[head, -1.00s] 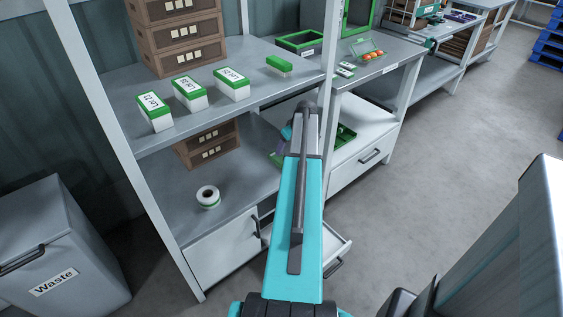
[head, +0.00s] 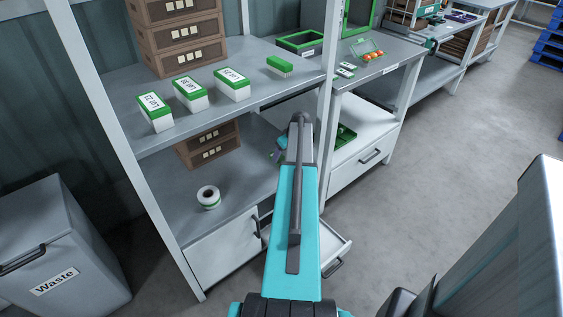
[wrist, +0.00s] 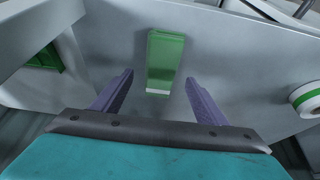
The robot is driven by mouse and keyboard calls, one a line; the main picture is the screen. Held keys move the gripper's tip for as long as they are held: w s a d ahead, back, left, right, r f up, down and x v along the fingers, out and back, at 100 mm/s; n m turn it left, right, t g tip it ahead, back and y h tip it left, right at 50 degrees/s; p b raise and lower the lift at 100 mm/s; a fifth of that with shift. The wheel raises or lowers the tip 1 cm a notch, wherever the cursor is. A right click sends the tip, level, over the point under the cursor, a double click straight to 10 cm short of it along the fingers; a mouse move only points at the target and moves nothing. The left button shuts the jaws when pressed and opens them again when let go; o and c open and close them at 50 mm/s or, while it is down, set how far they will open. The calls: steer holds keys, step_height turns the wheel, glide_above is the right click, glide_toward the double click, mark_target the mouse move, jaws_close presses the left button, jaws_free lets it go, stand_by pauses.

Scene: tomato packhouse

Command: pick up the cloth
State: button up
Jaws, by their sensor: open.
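My gripper (wrist: 159,78) is open, with its two purple fingers apart and nothing between them. In the wrist view, a narrow green piece (wrist: 166,58) with a paler end and a white edge lies on a grey surface, beyond and between the fingertips. It may be the cloth, but I cannot tell for sure. In the head view my arm hides most of that spot; only a bit of purple finger shows left of the arm, over the lower shelf.
A white-green roll (head: 208,196) stands on the lower shelf (head: 240,172), near brown crates (head: 212,150). Green-lidded boxes (head: 189,94) and a green-white item (head: 280,66) are on the shelf above. A green tray (head: 346,133) is right of the arm. A drawer (head: 330,250) stands open below.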

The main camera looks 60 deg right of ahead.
mark_target(281, 158)
steer(key=shift+x, duration=1.7)
steer(key=shift+c, duration=0.4)
steer(key=c, duration=1.1)
